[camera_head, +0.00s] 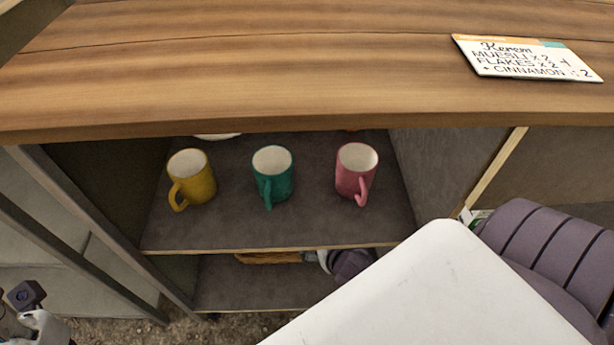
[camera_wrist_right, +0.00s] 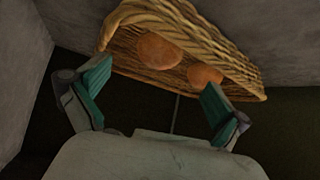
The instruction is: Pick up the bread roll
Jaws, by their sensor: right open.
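Two round brown bread rolls, one at the upper middle (camera_wrist_right: 158,50) and one further right (camera_wrist_right: 204,75), lie in a wicker basket (camera_wrist_right: 235,72) in the right wrist view. My right gripper (camera_wrist_right: 155,98) is open and empty, its teal-padded fingers in front of the basket and apart from the rolls. In the head view only a strip of the basket (camera_head: 268,258) shows on the lower shelf, and my right wrist is beside it, mostly hidden by the upper shelf and my own arm. Part of my left gripper (camera_head: 28,310) shows at the lower left; its fingers are unclear.
A yellow mug (camera_head: 192,178), a green mug (camera_head: 273,175) and a pink mug (camera_head: 356,172) stand on the upper shelf (camera_head: 220,232), over the basket. A written card (camera_head: 525,58) lies on the wooden counter (camera_head: 250,75). Side panels close in the lower shelf (camera_head: 245,290).

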